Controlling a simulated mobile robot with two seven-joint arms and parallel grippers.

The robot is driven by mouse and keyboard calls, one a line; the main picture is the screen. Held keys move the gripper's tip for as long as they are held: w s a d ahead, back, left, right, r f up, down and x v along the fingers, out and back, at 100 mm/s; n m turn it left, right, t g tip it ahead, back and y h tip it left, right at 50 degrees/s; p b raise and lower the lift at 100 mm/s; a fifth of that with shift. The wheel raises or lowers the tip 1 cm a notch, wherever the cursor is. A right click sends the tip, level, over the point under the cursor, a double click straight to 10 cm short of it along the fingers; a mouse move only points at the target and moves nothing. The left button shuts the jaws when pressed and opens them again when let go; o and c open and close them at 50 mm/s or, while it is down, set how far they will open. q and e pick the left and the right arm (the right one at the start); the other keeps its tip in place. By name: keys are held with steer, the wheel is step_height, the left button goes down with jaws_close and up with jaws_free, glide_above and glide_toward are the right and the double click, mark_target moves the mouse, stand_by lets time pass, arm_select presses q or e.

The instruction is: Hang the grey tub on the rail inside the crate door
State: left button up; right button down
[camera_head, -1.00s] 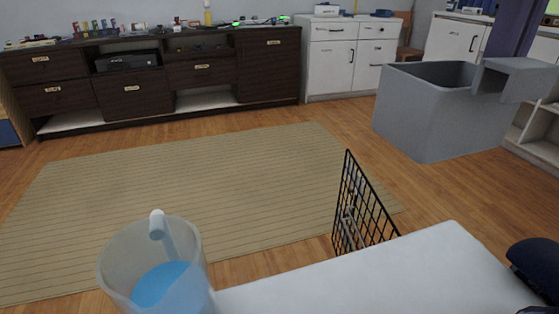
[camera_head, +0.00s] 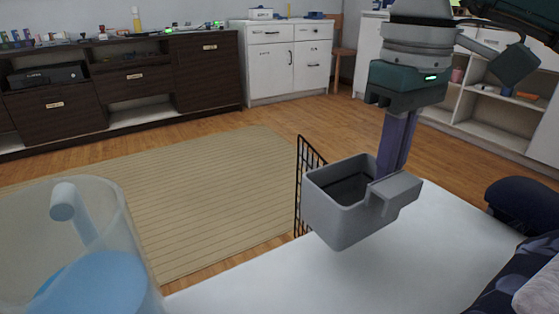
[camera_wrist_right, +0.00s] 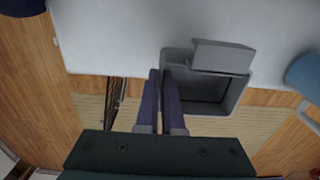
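The grey tub (camera_head: 327,211) is an open box with a protruding hooked lip on one side. It hangs upright from my right gripper (camera_head: 390,168), beside the black wire door (camera_head: 301,185) and over the far edge of the white surface. In the right wrist view, the purple fingers (camera_wrist_right: 161,74) are close together at one wall of the tub (camera_wrist_right: 238,92), pinching it. The wire door (camera_wrist_right: 116,92) stands to the left of the fingers there. The tub hides part of the door. I cannot tell whether they touch. The rest of the crate is not visible. My left gripper is out of view.
The white surface (camera_head: 400,265) is clear in the middle. Dark blue and patterned items (camera_head: 520,208) lie at its right. A beige rug (camera_head: 215,190) covers the floor beyond.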

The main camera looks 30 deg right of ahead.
mark_target(381, 201)
steer(key=shift+f+b, duration=0.6)
steer(key=shift+f, duration=1.65)
steer(key=shift+f, duration=0.1)
steer(key=c, duration=1.5)
jaws_free()
steer(key=shift+f, duration=0.1)
steer(key=o, duration=0.5)
steer(key=shift+c, duration=0.2)
steer(key=shift+r, duration=0.35)
step_height(381, 201, up, 12)
steer(key=p, duration=0.3)
steer(key=shift+p, duration=0.35)
steer(key=shift+f, duration=0.1)
